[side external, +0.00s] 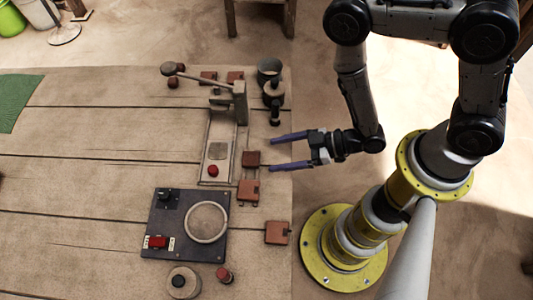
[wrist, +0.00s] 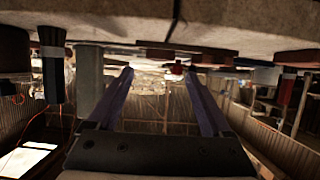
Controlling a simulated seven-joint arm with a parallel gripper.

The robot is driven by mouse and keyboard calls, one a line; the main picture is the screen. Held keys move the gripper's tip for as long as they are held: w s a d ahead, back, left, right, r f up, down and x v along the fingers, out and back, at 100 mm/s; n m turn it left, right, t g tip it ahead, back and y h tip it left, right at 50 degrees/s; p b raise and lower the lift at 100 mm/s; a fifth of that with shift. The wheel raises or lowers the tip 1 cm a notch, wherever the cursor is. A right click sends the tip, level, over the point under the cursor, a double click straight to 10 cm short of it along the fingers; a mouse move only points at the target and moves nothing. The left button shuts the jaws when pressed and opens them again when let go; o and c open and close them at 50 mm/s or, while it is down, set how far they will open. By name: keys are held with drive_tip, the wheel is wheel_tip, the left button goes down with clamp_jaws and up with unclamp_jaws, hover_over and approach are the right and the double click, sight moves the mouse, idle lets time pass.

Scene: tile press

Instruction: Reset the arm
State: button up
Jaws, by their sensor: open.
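My gripper (side external: 290,152) is in the side external view at the right edge of the wooden table, with its two purple fingers wide apart and pointing left. Nothing is between the fingers. In the wrist view the open fingers (wrist: 158,75) also show, and the picture appears turned upside down, with the table along the top. The tile press (side external: 238,100) stands left of my gripper, with a long lever, a pale bed and a red knob (side external: 213,171) at its front. A brown tile (side external: 251,158) lies near the fingers, apart or touching I cannot tell.
More brown tiles (side external: 277,232) lie around the press. A dark control panel (side external: 160,225) with a red switch and a round plate sits in front. Dark pots (side external: 270,70) stand behind my gripper. A green mat (side external: 18,100) lies far left. The table's left middle is clear.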

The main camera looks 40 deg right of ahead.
drive_tip(key=shift+v, duration=1.1)
